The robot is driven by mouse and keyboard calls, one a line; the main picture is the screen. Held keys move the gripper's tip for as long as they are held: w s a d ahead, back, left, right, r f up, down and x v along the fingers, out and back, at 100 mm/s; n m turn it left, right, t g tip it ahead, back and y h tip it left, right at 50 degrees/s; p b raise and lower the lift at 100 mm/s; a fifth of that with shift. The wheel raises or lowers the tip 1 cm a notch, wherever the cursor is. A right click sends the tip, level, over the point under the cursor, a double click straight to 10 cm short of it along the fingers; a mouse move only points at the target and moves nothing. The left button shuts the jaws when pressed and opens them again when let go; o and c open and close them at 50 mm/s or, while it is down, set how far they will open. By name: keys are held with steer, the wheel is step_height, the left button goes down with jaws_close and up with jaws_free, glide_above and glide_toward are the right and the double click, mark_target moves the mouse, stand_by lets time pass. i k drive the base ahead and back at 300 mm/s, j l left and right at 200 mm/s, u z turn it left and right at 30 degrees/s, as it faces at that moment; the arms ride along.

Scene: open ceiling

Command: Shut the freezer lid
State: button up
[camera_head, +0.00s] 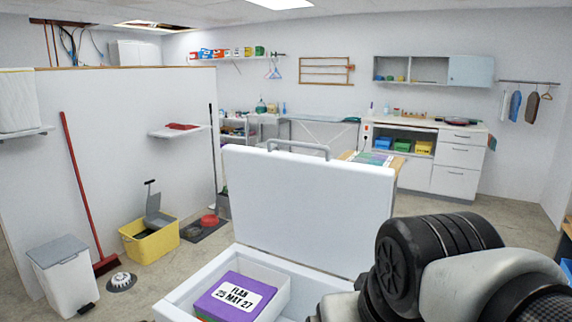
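A white chest freezer (180,300) stands in front of me at the bottom of the view. Its white lid (305,200) is open and stands nearly upright at the back, with a grey bar handle (298,146) along its top edge. Inside is a white basket with a purple box (228,300) labelled "FLAB MAY 27". My arm crosses the lower right, in front of the freezer's right side and the lid's right edge. My gripper's fingertips are not visible.
A table (352,157) and a white counter (455,170) are behind the lid. Bare floor lies between the bucket and the freezer.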

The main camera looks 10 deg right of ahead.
mark_target(327, 213)
steer(key=l+u, duration=0.75)
steer(key=l, duration=0.15)
steer(key=k+l+u, duration=0.15)
steer(key=l+u, duration=0.25)
steer(key=k+l, duration=0.1)
steer(key=l, duration=0.15)
steer(key=i+j, duration=0.1)
steer(key=j, duration=0.15)
